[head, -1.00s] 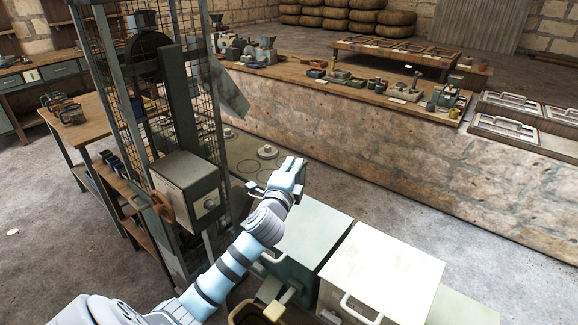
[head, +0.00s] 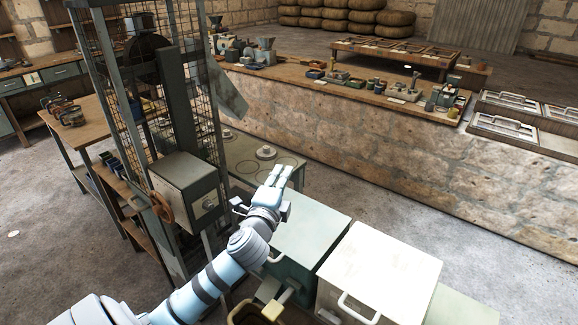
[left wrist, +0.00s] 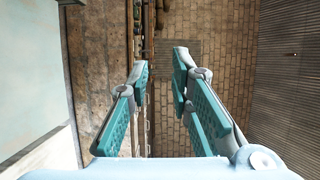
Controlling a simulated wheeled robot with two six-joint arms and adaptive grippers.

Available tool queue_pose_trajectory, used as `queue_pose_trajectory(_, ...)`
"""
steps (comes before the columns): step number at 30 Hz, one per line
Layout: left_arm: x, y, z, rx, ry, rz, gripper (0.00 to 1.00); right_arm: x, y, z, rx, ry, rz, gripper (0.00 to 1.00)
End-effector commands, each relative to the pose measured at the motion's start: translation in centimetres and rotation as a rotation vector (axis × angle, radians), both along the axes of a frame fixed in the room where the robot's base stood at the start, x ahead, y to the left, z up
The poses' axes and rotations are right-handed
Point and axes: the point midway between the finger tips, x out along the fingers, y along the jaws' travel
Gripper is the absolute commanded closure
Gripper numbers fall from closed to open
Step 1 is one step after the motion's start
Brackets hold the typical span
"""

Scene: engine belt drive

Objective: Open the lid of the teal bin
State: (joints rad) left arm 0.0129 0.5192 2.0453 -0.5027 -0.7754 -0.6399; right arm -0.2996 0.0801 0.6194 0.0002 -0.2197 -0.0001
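The teal bin (head: 306,232) stands at the lower middle of the head view, left of a white bin (head: 385,265). Its flat top lies shut, with a pale handle (head: 277,257) at its near left side. My left gripper (head: 281,174) is above and just beyond the bin's far left corner, pointing away from it. In the left wrist view the fingers (left wrist: 160,72) are spread with nothing between them. Part of the bin's near side is hidden by my left arm. My right gripper is not in view.
A wire-mesh machine frame with a grey box (head: 183,184) and an orange handwheel (head: 162,207) stands close left of my arm. A low green table (head: 243,150) with round parts lies beyond the gripper. A long stone-fronted counter (head: 400,150) runs behind, with bare floor before it.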

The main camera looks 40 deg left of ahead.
Motion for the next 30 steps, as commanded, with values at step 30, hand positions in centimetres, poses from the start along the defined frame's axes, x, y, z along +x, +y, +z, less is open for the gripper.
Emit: queue_pose_trajectory(30, -21.6, -10.7, -23.9, -1.082, 0.504, 0.451, 1.0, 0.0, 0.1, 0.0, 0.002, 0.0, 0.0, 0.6)
